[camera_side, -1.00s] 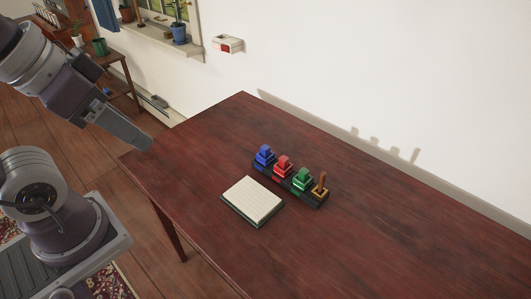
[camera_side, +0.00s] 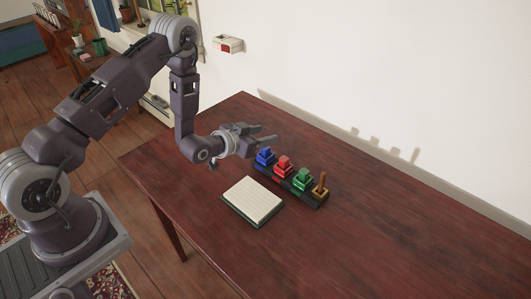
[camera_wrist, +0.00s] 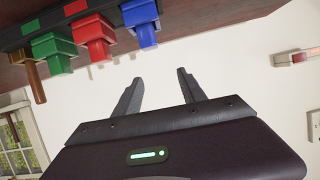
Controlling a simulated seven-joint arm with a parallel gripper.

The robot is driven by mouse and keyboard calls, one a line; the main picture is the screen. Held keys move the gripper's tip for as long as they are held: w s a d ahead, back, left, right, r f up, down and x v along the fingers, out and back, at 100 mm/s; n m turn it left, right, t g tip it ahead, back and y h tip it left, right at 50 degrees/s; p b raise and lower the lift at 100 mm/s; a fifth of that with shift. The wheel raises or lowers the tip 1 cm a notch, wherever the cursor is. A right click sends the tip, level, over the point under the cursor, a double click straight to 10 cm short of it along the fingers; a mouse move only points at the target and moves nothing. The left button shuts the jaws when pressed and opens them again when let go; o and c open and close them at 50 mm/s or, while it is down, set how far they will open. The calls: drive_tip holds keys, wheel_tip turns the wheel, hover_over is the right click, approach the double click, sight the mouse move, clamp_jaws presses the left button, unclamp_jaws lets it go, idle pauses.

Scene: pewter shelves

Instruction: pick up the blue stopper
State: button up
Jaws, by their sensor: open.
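The blue stopper (camera_side: 265,155) stands at the left end of a dark rack (camera_side: 290,187) on the table. In the wrist view the blue stopper (camera_wrist: 141,22) is at the top, beyond my fingertips and apart from them. My gripper (camera_side: 270,134) is open and empty, just above and beside the blue stopper in the side view. Its two fingers (camera_wrist: 158,76) show spread apart in the wrist view, with nothing between them.
A red stopper (camera_side: 283,163), a green stopper (camera_side: 302,178) and a yellow-brown piece with an upright handle (camera_side: 321,186) share the rack. An open notebook (camera_side: 253,201) lies in front. The white wall (camera_side: 400,80) rises behind the table. The right of the table is clear.

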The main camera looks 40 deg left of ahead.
sight(265, 153)
drive_tip(key=shift+t, duration=0.5)
drive_tip(key=f, duration=0.1)
drive_tip(key=s+f, duration=0.1)
drive_tip(key=f, duration=0.1)
drive_tip(key=s+f, duration=0.1)
drive_tip(key=shift+s+f, duration=0.2)
drive_tip(key=shift+f, duration=0.2)
drive_tip(key=x, duration=0.6)
drive_tip(key=shift+w+d+f, duration=0.15)
drive_tip(key=shift+w, duration=0.25)
clamp_jaws()
